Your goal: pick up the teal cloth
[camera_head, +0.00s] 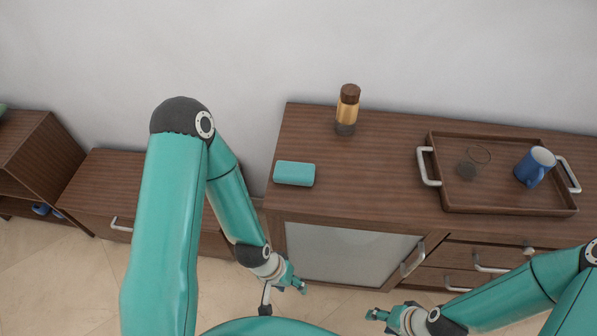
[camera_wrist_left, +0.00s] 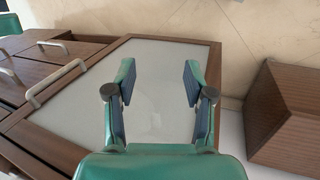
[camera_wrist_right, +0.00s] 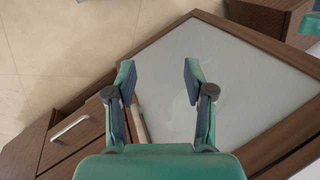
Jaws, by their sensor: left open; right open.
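The teal cloth (camera_head: 294,173) lies folded flat on the left end of the wooden cabinet top (camera_head: 370,175) in the head view. My left gripper (camera_head: 298,284) hangs in front of the cabinet, below and apart from the cloth. It is open and empty, facing the pale door panel (camera_wrist_left: 155,75) in the left wrist view (camera_wrist_left: 158,80). My right gripper (camera_head: 372,314) is further right, also in front of the cabinet. It is open and empty in the right wrist view (camera_wrist_right: 158,78). The cloth shows in neither wrist view.
A jar with a brown lid (camera_head: 347,108) stands behind and right of the cloth. A wooden tray (camera_head: 500,207) with a blue mug (camera_head: 533,168) and a clear glass item (camera_head: 468,168) sits to the right. The top around the cloth is clear. Door handle (camera_head: 412,259) sticks out.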

